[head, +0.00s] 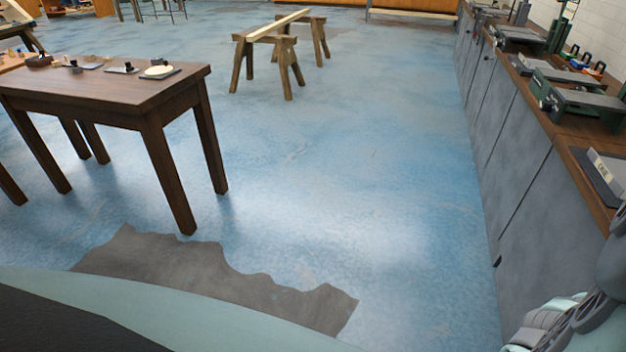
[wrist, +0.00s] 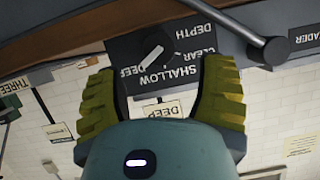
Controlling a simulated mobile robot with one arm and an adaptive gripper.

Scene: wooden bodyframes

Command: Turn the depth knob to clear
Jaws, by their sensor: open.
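The depth knob (wrist: 152,50) is a dark round dial with a pale bar, seen in the wrist view. It sits on a dark panel (wrist: 190,48) lettered DEPTH, CLEAR, DEEP and SHALLOW, which appears upside down. The bar slants between upper right and lower left, its lower-left end near DEEP. I cannot tell which end is the pointer. My gripper (wrist: 163,68) is open, its yellow-green ribbed fingers apart on either side of the panel lettering in the picture. The knob appears just beyond the gap, with no visible contact. The head view does not show the knob clearly.
In the head view, a grey cabinet row (head: 530,170) runs along the right.

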